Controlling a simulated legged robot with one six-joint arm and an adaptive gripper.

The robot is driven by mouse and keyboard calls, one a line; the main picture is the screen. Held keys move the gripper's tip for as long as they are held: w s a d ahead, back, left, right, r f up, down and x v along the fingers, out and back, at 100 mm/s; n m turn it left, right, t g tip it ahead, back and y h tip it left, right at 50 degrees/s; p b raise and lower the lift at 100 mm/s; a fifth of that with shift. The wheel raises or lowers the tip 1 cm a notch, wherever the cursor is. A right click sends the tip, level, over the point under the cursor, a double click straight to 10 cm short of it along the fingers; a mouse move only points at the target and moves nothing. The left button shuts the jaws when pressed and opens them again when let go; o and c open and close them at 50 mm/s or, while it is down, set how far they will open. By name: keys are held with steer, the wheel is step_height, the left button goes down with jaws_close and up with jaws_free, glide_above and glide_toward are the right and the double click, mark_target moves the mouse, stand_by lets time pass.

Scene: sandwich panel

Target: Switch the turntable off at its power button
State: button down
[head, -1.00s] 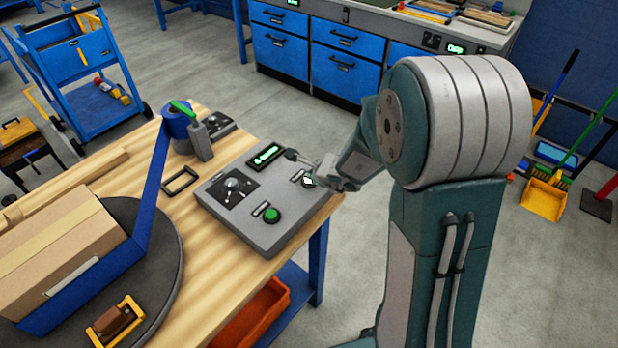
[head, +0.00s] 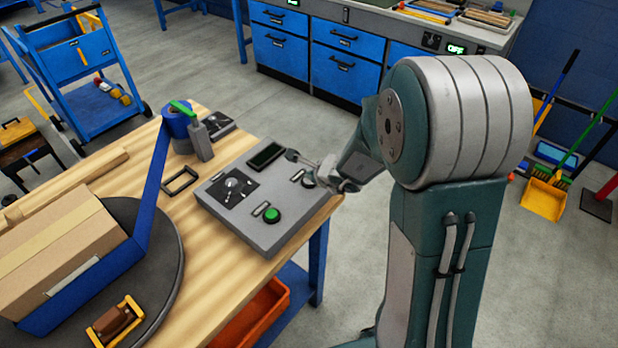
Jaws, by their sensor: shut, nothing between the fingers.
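The turntable (head: 160,290) is a dark round plate at the lower left of the head view, bearing a cardboard box in a blue frame. Its grey control panel (head: 240,232) sits on the wooden bench. The panel has a dark display (head: 266,155), a knob, a green button (head: 272,215) and a dark power button (head: 308,181) at its right edge. My gripper (head: 318,171) is shut and empty, right beside the power button. The gripper partly covers that corner, so I cannot tell whether it touches the button.
An orange bin (head: 255,310) sits below the bench. Blue cabinets (head: 340,70) stand at the back, with a small display reading OFF (head: 456,48).

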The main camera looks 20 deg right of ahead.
steer(key=shift+r, duration=3.1)
steer(key=s+a+r+n+g+y, duration=0.1)
steer(key=s+a+r+n, duration=0.2)
steer(key=s+r+n, duration=0.25)
steer(key=s+a+r+n+y, duration=0.1)
steer(key=s+a+r+n, duration=0.2)
steer(key=s+r+n, duration=0.3)
steer(key=s+d+n+g+h, duration=0.1)
steer(key=s+d+n+h, duration=0.1)
steer(key=s+n, duration=0.4)
steer(key=s+d+n+g+h, duration=0.1)
steer(key=s+d+n+h, duration=0.1)
steer(key=s+n, duration=0.4)
steer(key=s+d, duration=0.1)
steer(key=s, duration=0.2)
steer(key=shift+s+d+r+h, duration=0.3)
steer(key=shift+r, duration=0.1)
